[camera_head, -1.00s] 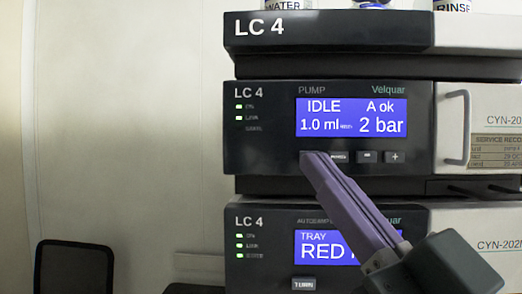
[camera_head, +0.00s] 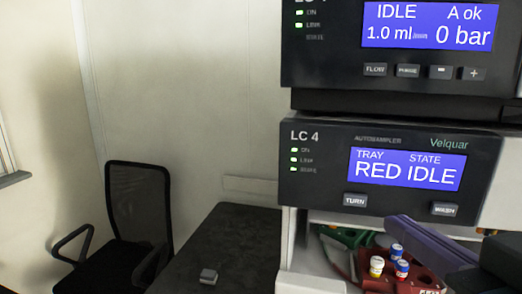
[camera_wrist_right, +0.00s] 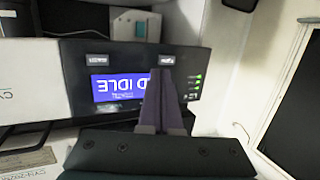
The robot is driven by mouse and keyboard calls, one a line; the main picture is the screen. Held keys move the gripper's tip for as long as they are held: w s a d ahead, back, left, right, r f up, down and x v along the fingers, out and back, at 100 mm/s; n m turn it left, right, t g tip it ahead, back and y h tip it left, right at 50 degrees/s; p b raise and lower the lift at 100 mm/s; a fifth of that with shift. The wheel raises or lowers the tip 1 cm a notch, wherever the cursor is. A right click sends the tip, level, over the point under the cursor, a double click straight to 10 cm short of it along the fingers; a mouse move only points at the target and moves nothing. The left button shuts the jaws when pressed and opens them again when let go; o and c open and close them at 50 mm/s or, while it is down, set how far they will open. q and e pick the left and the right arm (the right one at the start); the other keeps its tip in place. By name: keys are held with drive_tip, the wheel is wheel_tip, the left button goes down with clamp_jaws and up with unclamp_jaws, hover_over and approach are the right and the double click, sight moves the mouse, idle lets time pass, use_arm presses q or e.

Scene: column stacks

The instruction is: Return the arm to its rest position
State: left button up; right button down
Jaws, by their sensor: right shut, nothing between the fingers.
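My right gripper (camera_head: 398,224) comes in from the lower right in the head view, its purple fingers shut and empty. It is in front of the autosampler's open lower bay and covers part of it. In the right wrist view the shut fingers (camera_wrist_right: 163,82) point at the autosampler panel (camera_wrist_right: 190,62), which appears upside down, and cover part of its display. In the head view the autosampler (camera_head: 322,186) display reads TRAY RED, STATE IDLE. The pump (camera_head: 325,55) above reads IDLE, A ok, 1.0 ml, 0 bar. My left gripper is not in view.
A red tray (camera_head: 425,278) holds several capped vials, with a green part (camera_head: 345,237) behind it. A dark bench (camera_head: 225,250) with a small grey block (camera_head: 208,276) lies left of the stack. A black chair (camera_head: 138,205) stands further left. The air left of the stack is free.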

drive_tip(key=s+d+f+g+h, duration=0.1)
drive_tip(key=s+f+g, duration=0.5)
drive_tip(key=s, duration=0.2)
drive_tip(key=s+d+f+g, duration=0.2)
drive_tip(key=s+f+g, duration=0.3)
drive_tip(key=s+f, duration=0.3)
wheel_tip(320, 180, up, 17)
drive_tip(key=s+g+p, duration=0.1)
drive_tip(key=s+p, duration=0.2)
drive_tip(key=p, duration=1.2)
drive_tip(key=shift+n+p, duration=0.3)
drive_tip(key=shift+n, duration=0.1)
drive_tip(key=shift+f, duration=0.2)
